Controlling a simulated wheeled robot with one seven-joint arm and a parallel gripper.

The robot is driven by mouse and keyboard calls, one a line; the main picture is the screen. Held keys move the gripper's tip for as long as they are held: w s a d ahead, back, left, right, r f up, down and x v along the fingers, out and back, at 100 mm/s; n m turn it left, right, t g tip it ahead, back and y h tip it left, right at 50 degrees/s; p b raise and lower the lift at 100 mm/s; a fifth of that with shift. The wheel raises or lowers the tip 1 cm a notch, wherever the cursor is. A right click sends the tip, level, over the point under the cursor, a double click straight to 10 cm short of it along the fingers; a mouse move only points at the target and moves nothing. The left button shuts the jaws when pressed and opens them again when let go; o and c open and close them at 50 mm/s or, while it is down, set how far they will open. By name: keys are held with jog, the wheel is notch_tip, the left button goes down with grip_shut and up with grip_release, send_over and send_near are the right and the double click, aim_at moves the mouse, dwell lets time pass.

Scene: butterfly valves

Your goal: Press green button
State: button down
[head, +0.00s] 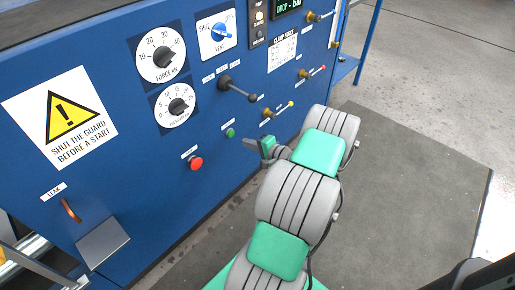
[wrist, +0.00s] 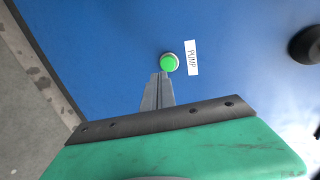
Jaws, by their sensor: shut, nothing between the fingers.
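The green button (head: 230,133) sits on the blue panel, right of and above a red button. In the wrist view the green button (wrist: 169,63) is round with a pale rim, beside a label reading PUMP. My gripper (head: 247,143) is shut and empty, with its fingertips pointing toward the panel, a little right of and below the green button in the head view. In the wrist view the closed fingertips (wrist: 160,75) end just below the button. I cannot tell whether they touch it; a small gap seems to show in the head view.
The red button (head: 196,163) is left of the green one. A dark lever (head: 238,90) sticks out above. Several small valve handles, gauges and a blue-white VENT knob (head: 221,32) are on the panel. Grey floor matting (head: 410,190) lies open to the right.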

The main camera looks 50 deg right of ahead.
aim_at(232, 133)
jog(key=shift+r+b+x, duration=0.1)
jog(key=shift+r+x, duration=0.1)
jog(key=shift+x, duration=0.7)
jog(key=shift+r+b+x, duration=0.15)
jog(key=shift+r+x, duration=0.05)
jog(key=shift+x, duration=0.7)
jog(key=shift+r+b+x, duration=0.1)
jog(key=shift+r+x, duration=0.1)
jog(key=shift+x, duration=0.7)
jog(key=shift+w, duration=0.15)
jog(key=shift+w, duration=0.65)
jog(key=shift+w+d+r, duration=0.1)
jog(key=shift+w+r, duration=0.1)
jog(key=shift+w, duration=0.15)
jog(key=shift+s, duration=0.3)
jog(key=f+p+v, duration=0.1)
jog(key=p+v, duration=0.1)
jog(key=v, duration=1.1)
jog(key=shift+s, duration=0.45)
